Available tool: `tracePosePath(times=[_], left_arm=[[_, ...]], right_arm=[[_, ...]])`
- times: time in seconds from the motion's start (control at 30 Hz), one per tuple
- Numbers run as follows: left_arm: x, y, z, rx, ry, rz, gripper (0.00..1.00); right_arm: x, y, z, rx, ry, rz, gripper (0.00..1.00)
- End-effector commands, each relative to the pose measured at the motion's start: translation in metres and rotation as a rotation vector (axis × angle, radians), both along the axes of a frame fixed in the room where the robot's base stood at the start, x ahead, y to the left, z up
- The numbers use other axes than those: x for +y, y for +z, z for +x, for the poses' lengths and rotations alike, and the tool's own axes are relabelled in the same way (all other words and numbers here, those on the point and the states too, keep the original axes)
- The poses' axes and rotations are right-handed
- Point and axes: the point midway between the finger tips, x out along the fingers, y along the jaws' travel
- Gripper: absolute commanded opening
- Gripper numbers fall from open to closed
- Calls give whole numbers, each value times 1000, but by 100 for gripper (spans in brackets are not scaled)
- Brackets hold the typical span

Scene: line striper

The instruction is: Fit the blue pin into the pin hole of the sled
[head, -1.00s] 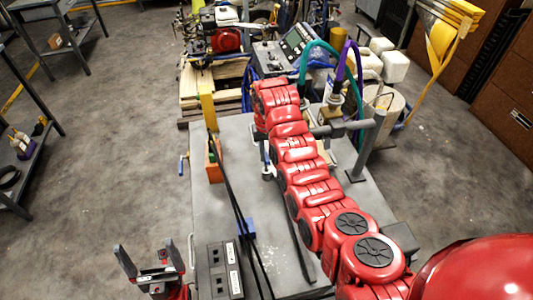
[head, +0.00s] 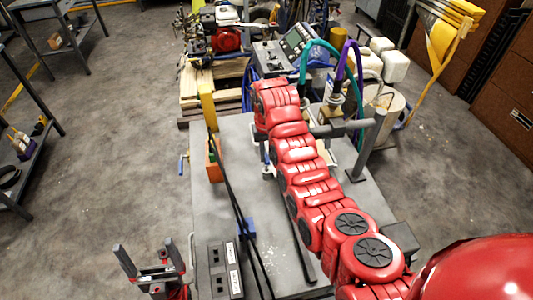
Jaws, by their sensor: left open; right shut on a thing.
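My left gripper (head: 140,252) is open and empty, fingers up, at the lower left beside the table's near left corner. My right arm reaches from the lower right across the grey table. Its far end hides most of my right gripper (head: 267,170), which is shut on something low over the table. A narrow blue piece (head: 266,156) shows there, probably the blue pin. Its lower end is too small to make out. A grey bar on a post (head: 345,127) stands right of the arm's far end and may belong to the sled. No pin hole can be made out.
An orange box (head: 214,162) stands at the table's left edge, with a blue-handled piece (head: 183,164) beside it. Black hoses with a blue clip (head: 247,227) run down the table. A grey box (head: 224,270) lies near the front. The striper machine (head: 290,50) stands behind.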

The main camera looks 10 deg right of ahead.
Motion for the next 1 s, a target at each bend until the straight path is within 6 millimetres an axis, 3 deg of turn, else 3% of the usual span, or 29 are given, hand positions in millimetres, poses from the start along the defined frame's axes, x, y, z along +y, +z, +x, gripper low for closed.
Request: tracePosePath(times=[0.27, 0.3, 0.47, 0.67, 0.8, 1.0], left_arm=[[0, 1, 0, 0, 0, 0, 97], [0, 1, 0, 0, 0, 0, 97], [0, 1, 0, 0, 0, 0, 97], [0, 1, 0, 0, 0, 0, 97], [0, 1, 0, 0, 0, 0, 97], [0, 1, 0, 0, 0, 0, 97]], right_arm=[[0, 2, 0, -2, 0, 0, 0], [0, 3, 1, -2, 0, 0, 26], [0, 3, 1, -2, 0, 0, 54], [0, 3, 1, -3, 0, 0, 54], [0, 3, 1, -3, 0, 0, 74], [0, 3, 1, -3, 0, 0, 74]])
